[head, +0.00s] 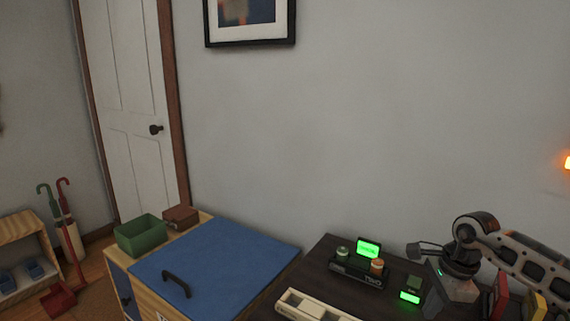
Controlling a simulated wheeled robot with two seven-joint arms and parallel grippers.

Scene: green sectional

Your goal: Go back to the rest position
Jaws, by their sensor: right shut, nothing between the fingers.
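My right arm comes in from the right edge. My right gripper (420,249) hangs over the dark tabletop (318,262), small and dark in this view. It is shut with nothing visible in it. My left gripper is out of view. No separate task object can be picked out.
A dark stand (358,275) with a lit green screen (369,249), a green lit block (410,297) and a pale tray (310,305) are on the tabletop. Red and yellow items (530,303) stand at right. A blue-topped cabinet (225,260) with a green bin (140,235) is left.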

